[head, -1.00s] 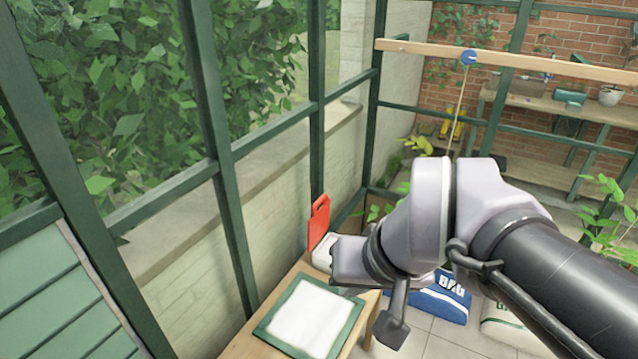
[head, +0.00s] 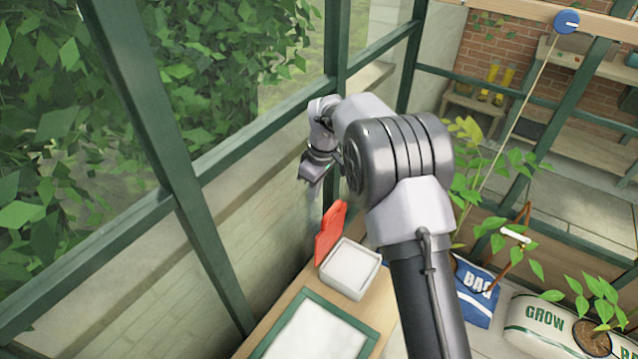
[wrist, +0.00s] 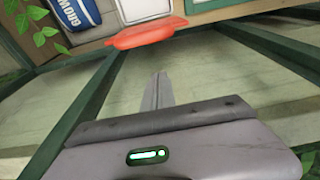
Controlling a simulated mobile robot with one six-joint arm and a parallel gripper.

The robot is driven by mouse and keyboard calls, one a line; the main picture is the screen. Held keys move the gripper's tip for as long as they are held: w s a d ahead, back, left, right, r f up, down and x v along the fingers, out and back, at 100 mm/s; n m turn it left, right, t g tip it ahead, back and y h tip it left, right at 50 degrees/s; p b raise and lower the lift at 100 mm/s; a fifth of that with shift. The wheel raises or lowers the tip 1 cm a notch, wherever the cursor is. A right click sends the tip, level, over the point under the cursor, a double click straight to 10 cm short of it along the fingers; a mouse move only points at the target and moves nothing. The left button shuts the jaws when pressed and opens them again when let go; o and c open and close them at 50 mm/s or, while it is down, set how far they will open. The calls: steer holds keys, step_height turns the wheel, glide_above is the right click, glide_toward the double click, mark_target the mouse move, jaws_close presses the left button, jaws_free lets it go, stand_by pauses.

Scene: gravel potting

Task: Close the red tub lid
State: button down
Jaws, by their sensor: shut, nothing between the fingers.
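The white tub (head: 350,270) stands on the wooden table beside the window wall. Its red lid (head: 329,236) stands open, roughly upright, along the tub's left edge. In the wrist view the red lid (wrist: 146,34) lies ahead of the fingers, with the white tub (wrist: 146,9) just behind it. My gripper (head: 312,178) is up and beyond the lid in the head view, near the window frame, apart from lid and tub. In the wrist view its fingers (wrist: 158,88) are together and empty.
A green-framed white mat (head: 312,335) lies on the table in front of the tub. Green window bars and a low wall (head: 190,245) run close along the left. A blue bag (head: 474,290) and a GROW bag (head: 545,322) lie on the right.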

steer(key=d+f+b, duration=0.1)
steer(key=s+f+b, duration=0.1)
steer(key=d+f, duration=0.1)
steer(key=shift+s+d+f+b, duration=0.3)
steer(key=shift+d+f+b, duration=0.05)
steer(key=shift+f+b, duration=0.05)
